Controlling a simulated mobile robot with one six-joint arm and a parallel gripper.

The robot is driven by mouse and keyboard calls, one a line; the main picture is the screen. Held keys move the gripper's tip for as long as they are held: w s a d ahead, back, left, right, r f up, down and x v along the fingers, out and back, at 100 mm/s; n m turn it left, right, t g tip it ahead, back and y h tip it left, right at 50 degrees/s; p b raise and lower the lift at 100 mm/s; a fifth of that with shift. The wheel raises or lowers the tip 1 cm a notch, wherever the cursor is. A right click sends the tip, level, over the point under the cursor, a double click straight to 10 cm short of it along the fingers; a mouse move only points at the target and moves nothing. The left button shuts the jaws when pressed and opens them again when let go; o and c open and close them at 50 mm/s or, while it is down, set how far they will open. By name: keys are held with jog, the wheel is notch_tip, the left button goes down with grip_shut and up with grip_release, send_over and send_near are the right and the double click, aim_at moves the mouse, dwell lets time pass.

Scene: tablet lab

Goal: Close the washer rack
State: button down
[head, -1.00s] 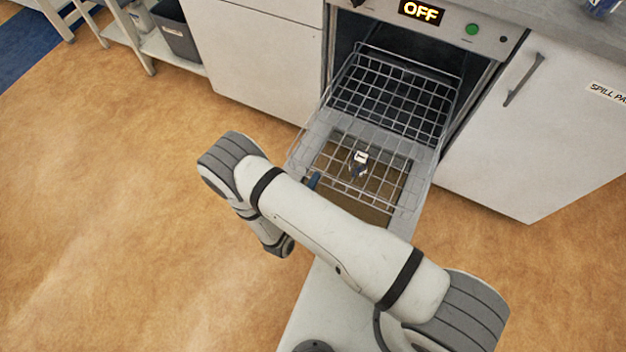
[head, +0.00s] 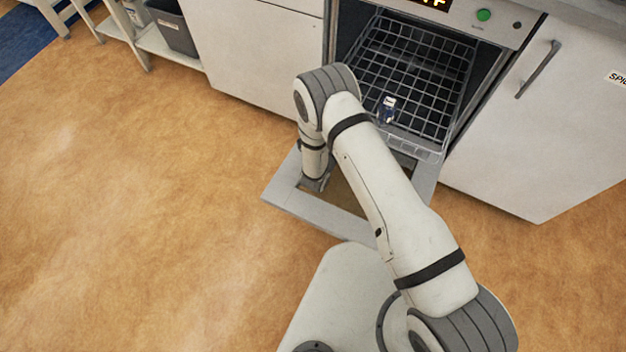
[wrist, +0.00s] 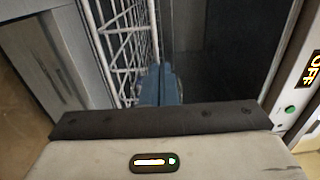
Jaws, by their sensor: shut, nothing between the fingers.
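A small bottle with a white cap (head: 388,110) stands in the rack. In the wrist view, my gripper's blue fingers (wrist: 160,82) are shut and empty, close to the rack's wire wall (wrist: 125,40). I cannot tell whether they touch it. The fingers are hidden behind my arm in the head view.
The washer's control panel has a green button (head: 483,15) and an OFF display (wrist: 311,72). White cabinets stand on both sides, the right one with a handle (head: 538,68). A dark bin (head: 174,30) sits on a low shelf at upper left. The floor at left is clear.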

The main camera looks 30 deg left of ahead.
jog(key=b, duration=0.7)
send_over(366, 88)
jog(key=s+d, duration=0.1)
jog(key=s, duration=0.4)
jog(key=shift+s+f, duration=0.15)
jog(key=shift+w, duration=0.6)
jog(key=shift+w+d+r, duration=0.1)
jog(key=shift+w+r, duration=0.2)
jog(key=shift+r, duration=0.15)
jog(key=shift+s, duration=0.2)
jog(key=s+p, duration=0.1)
jog(key=s, duration=0.3)
jog(key=s+p, duration=0.1)
jog(key=s, duration=0.4)
jog(key=s+p, duration=0.1)
jog(key=s, duration=0.4)
jog(key=shift+s+f+p, duration=0.15)
jog(key=shift+f+p, duration=0.15)
jog(key=shift+p, duration=0.05)
